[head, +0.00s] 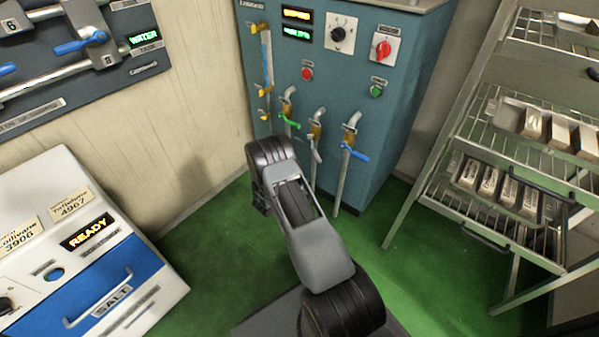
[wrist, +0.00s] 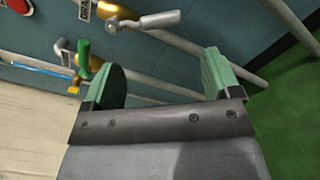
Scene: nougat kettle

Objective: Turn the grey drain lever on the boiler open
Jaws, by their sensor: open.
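The teal boiler (head: 336,88) stands at the back with three valves in a row on its lower front. The grey drain lever (head: 316,150) is on the middle valve, between a green lever (head: 290,122) and a blue lever (head: 355,153); it points down along its pipe. In the wrist view the grey lever (wrist: 148,21) lies at the top, beyond my fingertips and apart from them. My gripper (wrist: 162,64) is open and empty, its two green-padded fingers wide apart. In the head view I cannot make out the fingers; my arm hides them.
In the wrist view the green lever (wrist: 84,54) is close to the left finger. A wire rack (head: 480,140) with trays of bars stands at the right. A white and blue machine (head: 85,255) stands at the left. Green floor (head: 400,260) is clear between arm and rack.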

